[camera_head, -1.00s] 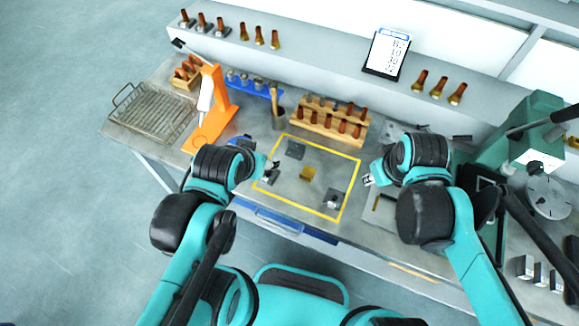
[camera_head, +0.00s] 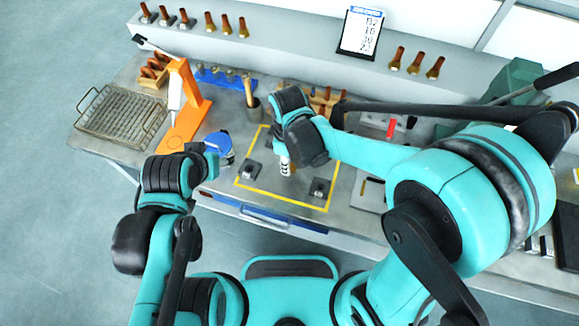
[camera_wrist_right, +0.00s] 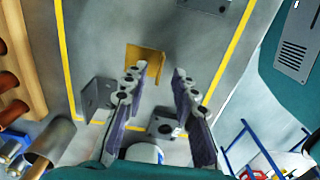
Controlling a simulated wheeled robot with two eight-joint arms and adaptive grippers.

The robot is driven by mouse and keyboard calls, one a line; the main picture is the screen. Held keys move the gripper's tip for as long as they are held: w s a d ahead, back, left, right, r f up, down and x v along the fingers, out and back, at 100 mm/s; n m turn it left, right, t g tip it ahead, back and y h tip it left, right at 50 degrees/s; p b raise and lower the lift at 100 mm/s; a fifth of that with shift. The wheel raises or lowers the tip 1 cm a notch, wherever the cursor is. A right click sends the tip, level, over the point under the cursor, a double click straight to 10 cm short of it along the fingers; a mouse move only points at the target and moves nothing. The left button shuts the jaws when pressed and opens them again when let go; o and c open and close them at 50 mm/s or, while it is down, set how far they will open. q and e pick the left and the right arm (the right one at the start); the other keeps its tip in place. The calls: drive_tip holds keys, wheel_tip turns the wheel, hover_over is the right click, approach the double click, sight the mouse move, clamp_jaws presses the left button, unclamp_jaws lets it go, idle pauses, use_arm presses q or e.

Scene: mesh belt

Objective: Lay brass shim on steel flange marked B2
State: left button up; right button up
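The brass shim (camera_wrist_right: 146,60), a small bent gold piece, lies inside the yellow outline in the right wrist view. My right gripper (camera_wrist_right: 157,78) is open, its fingertips near the shim with nothing between them. In the head view the right gripper (camera_head: 286,168) hangs over the outlined area and hides the shim. Steel flanges show at left (camera_head: 250,171) and right (camera_head: 319,189). I cannot read any flange markings. My left gripper (camera_head: 207,150) is left of the outline; its fingers are unclear.
A sign (camera_head: 360,33) at the back appears to start with B2. A wooden rack (camera_head: 325,100) stands behind the outline, partly hidden by my right arm.

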drive_tip(key=shift+f, duration=0.8)
clamp_jaws()
drive_tip(key=shift+r, duration=0.1)
